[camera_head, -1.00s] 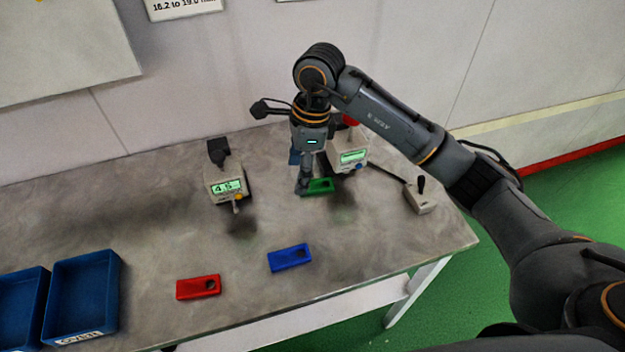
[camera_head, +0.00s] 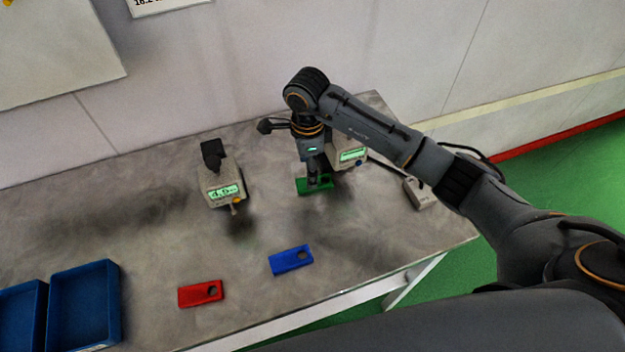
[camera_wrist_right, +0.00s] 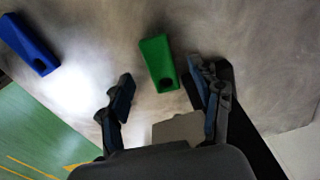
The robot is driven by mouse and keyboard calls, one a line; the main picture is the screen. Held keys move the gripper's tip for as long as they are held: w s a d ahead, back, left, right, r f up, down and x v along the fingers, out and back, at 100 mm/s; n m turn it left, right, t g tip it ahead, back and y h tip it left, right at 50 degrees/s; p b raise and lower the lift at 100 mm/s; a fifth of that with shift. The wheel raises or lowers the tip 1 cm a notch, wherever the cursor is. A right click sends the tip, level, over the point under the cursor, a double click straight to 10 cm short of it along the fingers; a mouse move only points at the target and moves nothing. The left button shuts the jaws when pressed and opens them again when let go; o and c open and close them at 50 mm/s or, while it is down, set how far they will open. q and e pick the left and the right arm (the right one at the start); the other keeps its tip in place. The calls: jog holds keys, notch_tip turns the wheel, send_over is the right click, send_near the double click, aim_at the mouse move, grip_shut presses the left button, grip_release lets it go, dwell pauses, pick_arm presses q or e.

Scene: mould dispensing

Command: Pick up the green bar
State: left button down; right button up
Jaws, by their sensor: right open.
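The green bar (camera_head: 313,185) lies flat on the grey table, in front of the right-hand dispenser. In the right wrist view the green bar (camera_wrist_right: 157,62) shows whole, with a dark round hole at its near end. My right gripper (camera_head: 318,182) points down over it. In the wrist view the two fingers of this gripper (camera_wrist_right: 165,90) are spread apart, with the bar's near end between and beyond them. Nothing is held. In the head view the arm partly covers the bar. My left gripper is not in view.
A dispenser (camera_head: 350,155) with a lit display stands right behind the green bar; another dispenser (camera_head: 220,185) stands to the left. A blue bar (camera_head: 288,260) and a red bar (camera_head: 197,295) lie nearer the front edge. Blue trays (camera_head: 117,300) are at the left. A small grey box (camera_head: 421,192) is at the right.

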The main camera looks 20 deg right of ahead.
aim_at(301, 183)
jog(key=f, duration=0.1)
jog(key=f+p, duration=0.1)
jog(key=f, duration=0.1)
jog(key=shift+s+a+f, duration=0.15)
jog(key=shift+a+f, duration=0.05)
jog(key=shift+f, duration=0.5)
jog(key=shift+c, duration=0.2)
jog(key=c, duration=1.2)
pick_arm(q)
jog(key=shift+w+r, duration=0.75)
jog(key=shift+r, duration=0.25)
pick_arm(e)
jog(key=shift+r, duration=0.1)
